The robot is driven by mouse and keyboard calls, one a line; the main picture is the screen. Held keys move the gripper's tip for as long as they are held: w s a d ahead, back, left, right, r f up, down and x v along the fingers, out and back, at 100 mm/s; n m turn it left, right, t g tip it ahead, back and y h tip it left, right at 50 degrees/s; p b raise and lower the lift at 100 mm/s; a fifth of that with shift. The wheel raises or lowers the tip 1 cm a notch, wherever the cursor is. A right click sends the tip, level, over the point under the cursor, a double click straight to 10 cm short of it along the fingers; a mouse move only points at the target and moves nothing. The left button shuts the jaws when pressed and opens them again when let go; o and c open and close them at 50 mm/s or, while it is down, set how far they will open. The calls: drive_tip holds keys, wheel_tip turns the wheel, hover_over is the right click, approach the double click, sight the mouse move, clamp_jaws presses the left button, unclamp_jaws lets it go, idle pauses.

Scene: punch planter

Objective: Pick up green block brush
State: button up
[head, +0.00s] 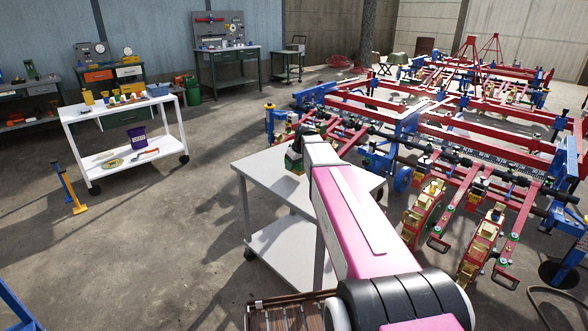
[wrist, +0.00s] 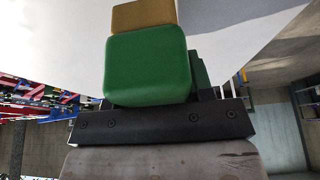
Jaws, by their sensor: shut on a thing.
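The green block brush (wrist: 148,65) fills the middle of the wrist view, with its tan bristle part (wrist: 143,15) pointing to the picture's top, toward a white surface. My gripper (wrist: 160,122) is shut on the green block. Its dark jaw plate crosses the picture just below the block. In the head view the brush (head: 293,162) shows as a small green patch at the far end of my pink arm, at the white cart (head: 265,180). I cannot tell whether the bristles touch the cart top. My arm hides part of the gripper there.
The white cart has a lower shelf (head: 280,248) and a bare top left of my arm. A large red and blue farm machine (head: 430,130) stands close on the right. Another white cart (head: 120,115) with several items stands at left.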

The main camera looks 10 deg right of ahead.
drive_tip(key=r, duration=0.2)
drive_tip(key=s+a, duration=0.1)
drive_tip(key=shift+r, duration=0.4)
drive_tip(key=s+a+r, duration=0.5)
drive_tip(key=a+r, duration=0.1)
drive_tip(key=a, duration=0.2)
drive_tip(key=shift+s+a, duration=0.25)
drive_tip(key=shift+s, duration=0.1)
drive_tip(key=shift+r, duration=0.1)
